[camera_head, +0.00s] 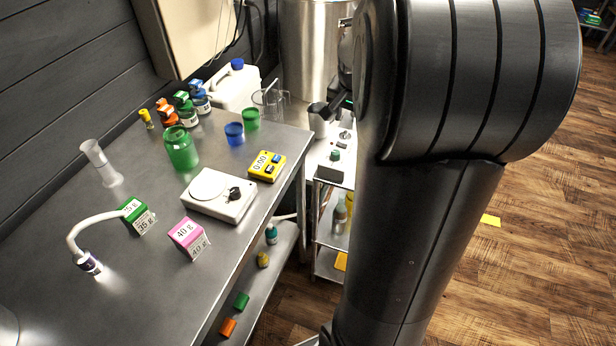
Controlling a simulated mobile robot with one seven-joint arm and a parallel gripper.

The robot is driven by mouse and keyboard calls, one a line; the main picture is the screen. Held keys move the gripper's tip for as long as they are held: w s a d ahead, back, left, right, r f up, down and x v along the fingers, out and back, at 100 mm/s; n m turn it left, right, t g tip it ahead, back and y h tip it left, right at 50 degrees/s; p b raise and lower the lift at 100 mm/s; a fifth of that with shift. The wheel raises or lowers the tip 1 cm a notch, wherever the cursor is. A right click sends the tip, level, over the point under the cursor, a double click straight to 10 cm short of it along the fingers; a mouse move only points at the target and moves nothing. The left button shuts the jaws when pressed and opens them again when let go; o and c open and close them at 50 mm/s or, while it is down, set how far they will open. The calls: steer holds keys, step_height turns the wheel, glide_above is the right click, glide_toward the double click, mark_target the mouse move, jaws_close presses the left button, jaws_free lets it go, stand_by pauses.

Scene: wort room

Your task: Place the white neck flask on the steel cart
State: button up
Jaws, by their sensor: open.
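A whitish, see-through flask with a tall neck and a wider base (98,160) stands on the steel bench at the left, near the wall. It looks like the white neck flask. The steel cart (325,240) is beyond the bench's right end, partly hidden by my arm. Its top holds a grey cup-like vessel (318,124) and small items. My gripper (336,106) is open above the cart's top, near that vessel, far from the flask. Much of it is hidden behind my arm, and I cannot tell whether it touches the vessel.
The bench holds a white scale (218,197), a yellow timer (267,166), a green jar (181,149), and green (136,215) and pink (188,238) weight boxes. Bottles stand along the wall. A large steel vessel (308,45) stands behind.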

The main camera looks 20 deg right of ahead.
steer(key=s+a+r+n+t+y, duration=0.1)
steer(key=s+a+r+n, duration=0.2)
steer(key=s+a, duration=0.7)
steer(key=s+a+r+n+t+y, duration=0.1)
steer(key=s+a+r+n, duration=0.2)
steer(key=s+a+n, duration=0.4)
steer(key=s+a, duration=0.3)
steer(key=a, duration=0.1)
steer(key=shift+a, duration=0.2)
